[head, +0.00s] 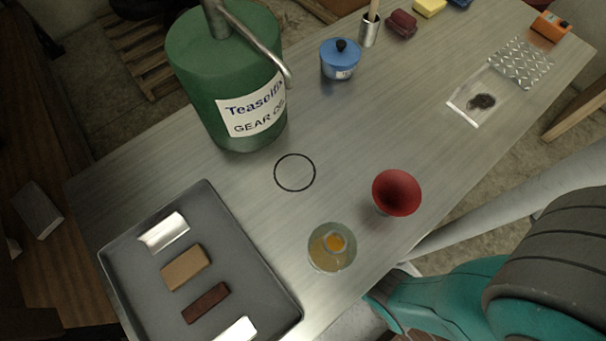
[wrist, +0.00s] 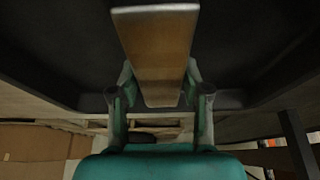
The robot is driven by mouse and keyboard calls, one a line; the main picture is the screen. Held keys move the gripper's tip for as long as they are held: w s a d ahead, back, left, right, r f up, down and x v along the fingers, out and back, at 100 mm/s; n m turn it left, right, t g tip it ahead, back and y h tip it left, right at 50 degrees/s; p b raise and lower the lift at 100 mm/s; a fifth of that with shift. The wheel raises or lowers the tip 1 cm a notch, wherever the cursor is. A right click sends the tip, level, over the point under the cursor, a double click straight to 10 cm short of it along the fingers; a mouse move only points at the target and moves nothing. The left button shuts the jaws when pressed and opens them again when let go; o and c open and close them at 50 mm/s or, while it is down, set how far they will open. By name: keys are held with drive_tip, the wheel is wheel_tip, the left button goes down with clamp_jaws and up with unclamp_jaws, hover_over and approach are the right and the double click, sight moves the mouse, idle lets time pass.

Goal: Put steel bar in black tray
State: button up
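The black tray (head: 232,232) lies at the table's lower left in the head view. A shiny metal bar (head: 236,331), apparently the steel bar, shows at the tray's near side, cut off by the picture edge. In the wrist view, a shiny bar (wrist: 157,45) with brownish reflections lies between the fingers of my gripper (wrist: 159,85). Both fingers are against its sides, and the dark tray (wrist: 60,50) is behind it. I cannot tell whether the bar touches the tray floor. My gripper is outside the head view.
The tray also holds a silver bar (head: 164,232), a tan block (head: 186,267) and a dark brown block (head: 206,302). A glass (head: 332,248) and a red bowl (head: 397,193) stand to its right. A green gear-oil can (head: 225,80) stands behind. The table's middle is mostly clear.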

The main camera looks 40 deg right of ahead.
drive_tip(key=shift+o, duration=1.4)
drive_tip(key=shift+r, duration=0.2)
drive_tip(key=v, duration=1.2)
drive_tip(key=shift+f, duration=0.1)
